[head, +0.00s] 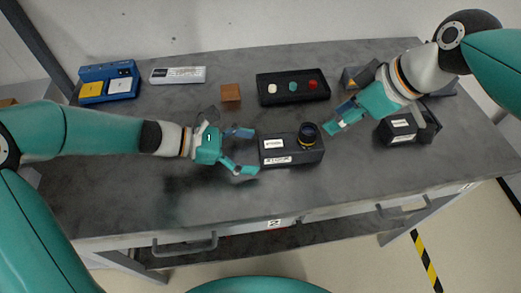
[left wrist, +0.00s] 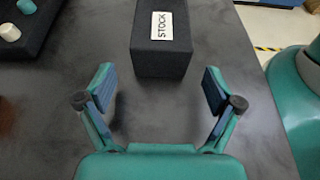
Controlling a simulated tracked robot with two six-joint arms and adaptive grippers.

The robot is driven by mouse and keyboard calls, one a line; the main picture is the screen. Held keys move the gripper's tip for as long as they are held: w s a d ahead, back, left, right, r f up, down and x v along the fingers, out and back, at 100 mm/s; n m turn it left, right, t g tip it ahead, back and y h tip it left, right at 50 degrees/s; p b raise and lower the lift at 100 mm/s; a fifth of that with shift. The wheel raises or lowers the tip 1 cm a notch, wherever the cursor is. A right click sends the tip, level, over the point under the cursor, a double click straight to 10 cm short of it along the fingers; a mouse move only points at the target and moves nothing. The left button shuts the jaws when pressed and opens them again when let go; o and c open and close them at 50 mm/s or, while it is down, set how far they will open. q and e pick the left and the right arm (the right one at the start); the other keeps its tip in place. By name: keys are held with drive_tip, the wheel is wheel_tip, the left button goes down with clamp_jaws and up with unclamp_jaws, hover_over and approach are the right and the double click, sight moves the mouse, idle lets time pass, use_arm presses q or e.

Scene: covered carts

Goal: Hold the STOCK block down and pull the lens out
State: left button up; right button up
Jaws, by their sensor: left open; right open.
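The STOCK block (head: 290,155) is a black box with white labels on the middle of the table. It also shows in the left wrist view (left wrist: 160,55), just beyond the fingers. The lens (head: 308,133), dark with a yellow ring, stands upright at the block's right end. My left gripper (head: 249,151) is open just left of the block, its fingers apart from it; it shows in the left wrist view (left wrist: 160,88) with nothing between its fingers. My right gripper (head: 334,117) is open, just right of and above the lens. I cannot tell whether it touches the lens.
A black tray (head: 262,97) with white, teal and red pieces lies behind the block. A brown cube (head: 231,96), a grey labelled bar (head: 178,75) and a blue box (head: 109,82) stand at the back left. Another black labelled box (head: 398,129) is at right. The front of the table is clear.

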sight(290, 148)
use_arm(q)
drive_tip(key=shift+x, duration=1.4)
drive_tip(key=c, duration=1.3)
